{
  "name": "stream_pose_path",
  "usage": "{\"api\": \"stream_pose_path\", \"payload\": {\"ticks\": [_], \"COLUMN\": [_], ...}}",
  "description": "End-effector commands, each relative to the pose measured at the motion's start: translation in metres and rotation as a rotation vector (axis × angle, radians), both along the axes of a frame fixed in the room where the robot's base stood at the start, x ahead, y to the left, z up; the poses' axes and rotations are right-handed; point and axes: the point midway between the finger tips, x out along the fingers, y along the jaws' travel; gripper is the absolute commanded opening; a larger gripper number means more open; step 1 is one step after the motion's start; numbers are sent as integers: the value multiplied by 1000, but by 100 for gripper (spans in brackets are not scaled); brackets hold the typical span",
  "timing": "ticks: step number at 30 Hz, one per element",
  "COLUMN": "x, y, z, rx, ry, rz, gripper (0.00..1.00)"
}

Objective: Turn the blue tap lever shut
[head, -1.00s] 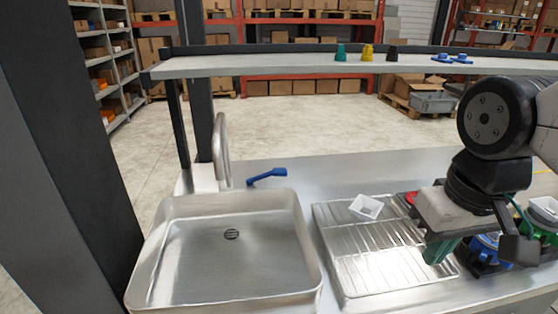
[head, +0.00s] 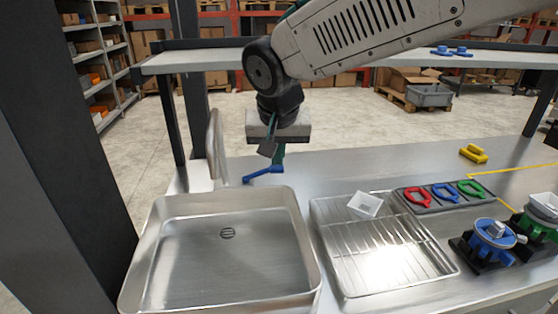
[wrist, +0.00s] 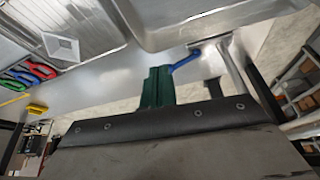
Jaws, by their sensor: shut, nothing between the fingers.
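The blue tap lever (head: 263,173) lies beside the steel tap (head: 215,150) at the back of the sink, pointing to the right. It also shows in the wrist view (wrist: 184,61). My gripper (head: 279,157) is shut and empty, with green fingers pointing down. In the head view its fingertips are just behind and above the lever's free end. In the wrist view the green fingers (wrist: 156,86) appear close beside the lever's end. I cannot tell whether they touch it.
The sink (head: 220,250) is empty. A shelf (head: 200,62) runs behind.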

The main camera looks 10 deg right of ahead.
Motion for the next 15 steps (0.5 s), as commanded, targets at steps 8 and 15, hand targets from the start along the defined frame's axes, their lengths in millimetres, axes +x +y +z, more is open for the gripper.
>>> {"api": "stream_pose_path", "payload": {"ticks": [8,15], "x": [19,44], "y": [-4,-7], "z": [-52,-85], "rx": [-3,-1], "ry": [5,2], "rz": [-2,-4], "gripper": [0,0]}}
